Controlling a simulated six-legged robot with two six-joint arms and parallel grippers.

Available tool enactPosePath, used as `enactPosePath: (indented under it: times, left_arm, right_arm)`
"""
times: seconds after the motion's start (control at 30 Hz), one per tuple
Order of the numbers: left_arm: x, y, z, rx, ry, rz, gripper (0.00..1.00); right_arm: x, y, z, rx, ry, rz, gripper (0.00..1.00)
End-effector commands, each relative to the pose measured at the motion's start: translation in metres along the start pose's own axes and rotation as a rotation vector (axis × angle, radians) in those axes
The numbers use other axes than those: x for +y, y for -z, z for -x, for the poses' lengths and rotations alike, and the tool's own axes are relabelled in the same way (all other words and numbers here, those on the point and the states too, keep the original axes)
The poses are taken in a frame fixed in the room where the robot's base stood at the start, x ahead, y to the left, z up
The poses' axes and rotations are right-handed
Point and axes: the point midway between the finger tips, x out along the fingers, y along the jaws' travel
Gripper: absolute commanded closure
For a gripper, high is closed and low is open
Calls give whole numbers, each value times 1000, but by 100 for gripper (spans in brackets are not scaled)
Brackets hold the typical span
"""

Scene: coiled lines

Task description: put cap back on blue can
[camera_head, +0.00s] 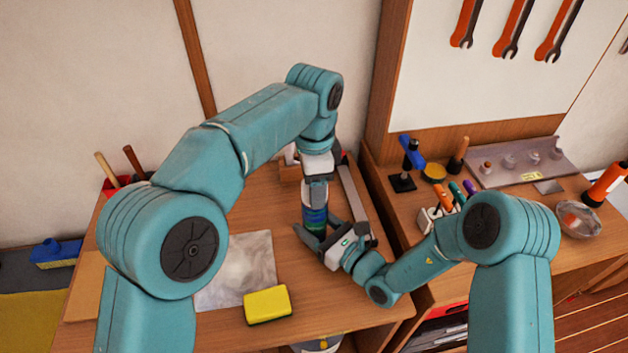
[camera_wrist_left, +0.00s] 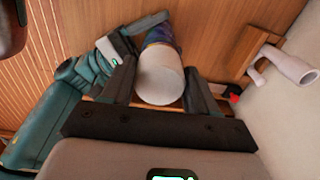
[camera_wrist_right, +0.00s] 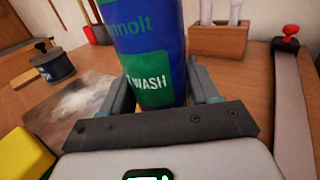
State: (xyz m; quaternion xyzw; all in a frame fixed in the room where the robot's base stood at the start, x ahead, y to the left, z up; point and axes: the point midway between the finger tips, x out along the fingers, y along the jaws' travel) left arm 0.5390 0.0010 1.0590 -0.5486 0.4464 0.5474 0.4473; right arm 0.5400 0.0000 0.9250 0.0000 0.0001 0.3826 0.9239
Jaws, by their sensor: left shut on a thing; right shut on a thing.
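The blue can (camera_wrist_right: 152,40) with a green label stands upright on the workbench, also visible in the head view (camera_head: 315,216). My right gripper (camera_head: 320,236) is shut around its lower part from the front right. My left gripper (camera_head: 316,190) points down from above and is shut on the pale grey cap (camera_wrist_left: 160,78). The cap is in line with the can's top in the left wrist view, with the can's blue side (camera_wrist_left: 160,35) showing just beyond it. I cannot tell whether the cap is fully seated; the can's top edge is hidden.
A yellow sponge (camera_head: 267,305) and a grey sheet (camera_head: 238,268) lie left of the can. A wooden block (camera_wrist_right: 218,42) stands behind it. A long grey bar with a red knob (camera_wrist_right: 290,45) lies to the right.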

Motion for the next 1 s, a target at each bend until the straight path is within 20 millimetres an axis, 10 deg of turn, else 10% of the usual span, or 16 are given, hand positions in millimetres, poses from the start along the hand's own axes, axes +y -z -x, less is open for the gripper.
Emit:
enactPosePath:
  times: [0.03, 0.07, 0.13, 0.53, 1.0]
  left_arm:
    - [0, 0, -1, 0, 0, 0, 69]
    - [0, 0, -1, 0, 0, 0, 35]
    - [0, 0, -1, 0, 0, 0, 12]
    - [-1, 1, 6, 2, 3, 0, 11]
    - [-1, 1, 69, 1, 2, 1, 11]
  right_arm:
    - [0, 0, 0, -1, 0, 1, 94]
    - [0, 0, 0, -1, 0, 1, 94]
    - [0, 0, 0, -1, 0, 1, 94]
    - [0, -1, 0, -1, 0, 1, 94]
    - [0, -1, 0, -2, 0, 1, 94]
